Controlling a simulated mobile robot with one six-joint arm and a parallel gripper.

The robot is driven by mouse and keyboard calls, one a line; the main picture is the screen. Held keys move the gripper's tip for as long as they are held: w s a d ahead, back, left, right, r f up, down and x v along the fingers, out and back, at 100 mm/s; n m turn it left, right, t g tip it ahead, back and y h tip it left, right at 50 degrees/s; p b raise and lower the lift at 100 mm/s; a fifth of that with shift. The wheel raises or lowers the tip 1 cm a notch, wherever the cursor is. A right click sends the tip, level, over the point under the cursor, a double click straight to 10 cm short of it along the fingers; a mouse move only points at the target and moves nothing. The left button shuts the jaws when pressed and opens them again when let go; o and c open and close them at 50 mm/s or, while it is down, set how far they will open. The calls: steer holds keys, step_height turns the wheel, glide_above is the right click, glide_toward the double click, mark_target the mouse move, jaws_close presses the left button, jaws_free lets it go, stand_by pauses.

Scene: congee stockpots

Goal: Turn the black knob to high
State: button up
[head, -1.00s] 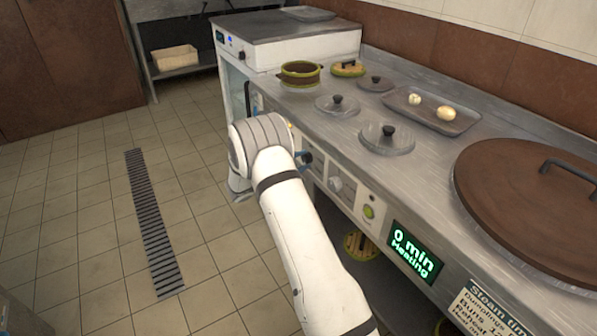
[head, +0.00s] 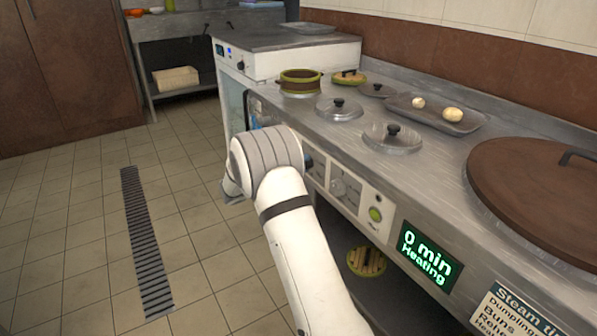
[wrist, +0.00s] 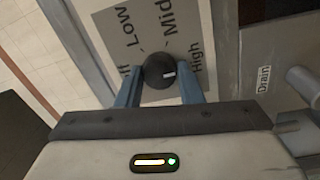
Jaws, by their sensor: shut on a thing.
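The black knob (wrist: 158,72) is in the wrist view, on a grey dial plate (wrist: 166,22) with the words Low, Mid and High and one partly hidden label at left. In the head view my arm's wrist covers most of the gripper and knob.
A Drain label (wrist: 264,79) is right of the dial. Lids and a tray (head: 440,116) stand on the counter. The floor at left is clear.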

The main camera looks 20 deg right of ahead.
steer(key=shift+d, duration=0.15)
steer(key=o, duration=1)
steer(key=a, duration=0.2)
steer(key=s+a+p, duration=0.1)
steer(key=a, duration=0.2)
steer(key=a+p, duration=0.1)
steer(key=a, duration=0.1)
steer(key=shift+s+a+f, duration=0.15)
steer(key=shift+a+f, duration=0.1)
steer(key=shift+a, duration=0.15)
